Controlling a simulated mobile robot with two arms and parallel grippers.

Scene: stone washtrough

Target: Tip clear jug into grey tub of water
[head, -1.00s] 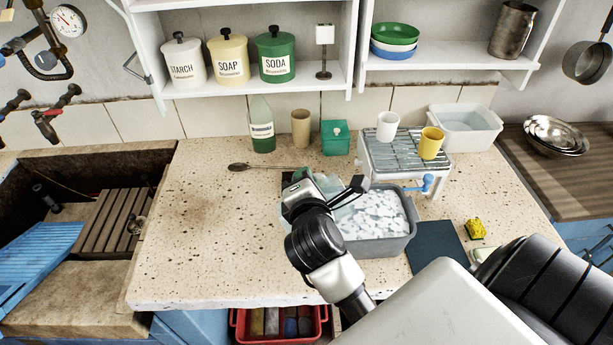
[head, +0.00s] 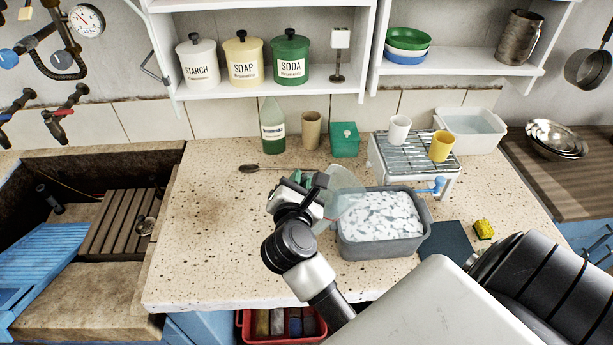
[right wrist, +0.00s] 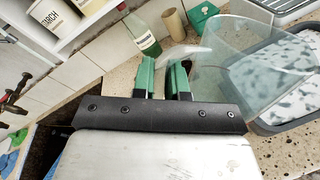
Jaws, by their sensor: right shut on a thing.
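The clear jug (head: 346,194) is see-through and looks tilted, leaning toward the grey tub (head: 385,246). It overlaps the tub's left rim in the head view. The tub holds water with white patches on its surface. My right gripper (head: 318,188) is left of the tub, shut on the jug at its handle side. In the right wrist view the green-padded fingers (right wrist: 164,78) are at the left of the jug (right wrist: 238,68), and the tub (right wrist: 262,122) lies beyond it. I cannot tell whether anything is in the jug. My left gripper is out of view.
A wire rack stand (head: 414,156) with a white cup and a yellow cup stands behind the tub. A green bottle (head: 273,130), a tan cup (head: 311,130) and a teal box (head: 345,140) line the back. A spoon (head: 262,168) lies left. The counter's left part is clear.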

